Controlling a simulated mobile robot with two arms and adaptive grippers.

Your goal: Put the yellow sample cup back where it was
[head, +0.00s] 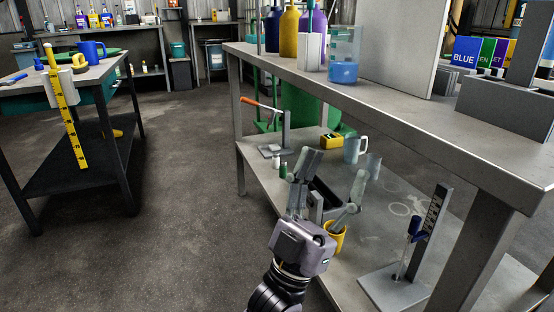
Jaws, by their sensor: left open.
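The yellow sample cup (337,243) stands on the lower shelf (375,240) of the workbench at the right. It is partly hidden behind my left gripper. My left gripper (336,166) is open, its two fingers spread and pointing away over the shelf. The cup shows beside the gripper's body, below the right finger; I cannot tell whether they touch. Nothing shows clearly held between the fingers. My right gripper is not in view.
A light mug (352,149), a yellow-black device (331,140) and a lever stand (284,132) are farther back on the shelf. A stand with a scale (430,232) is at front right. Pale ring marks (405,206) lie on bare shelf. The upper top (420,112) overhangs.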

